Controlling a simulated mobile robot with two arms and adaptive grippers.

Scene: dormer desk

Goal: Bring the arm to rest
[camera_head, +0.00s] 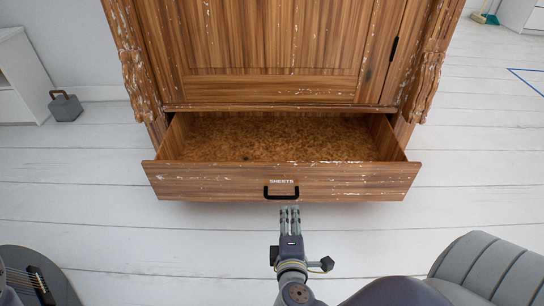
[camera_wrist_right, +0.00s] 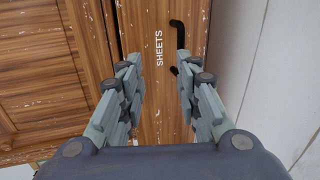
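My right gripper (camera_head: 289,212) points at the front of the pulled-out drawer (camera_head: 220,181), just below its black handle (camera_head: 281,197). In the right wrist view my right gripper (camera_wrist_right: 160,68) has its fingers spread wide with nothing between them. The drawer front with the word SHEETS (camera_wrist_right: 159,48) shows beyond them. The handle (camera_wrist_right: 178,33) is near the right fingertip, partly hidden by it; I cannot tell whether they touch. The drawer stands open and its visible inside is empty. My left gripper is not in view.
The wooden wardrobe (camera_head: 275,40) stands behind the drawer. A grey weight-like block (camera_head: 65,107) sits on the floor at left by a white cabinet (camera_head: 20,75). A grey ribbed object (camera_head: 495,268) is at lower right. The pale plank floor (camera_head: 470,190) is clear right of the drawer.

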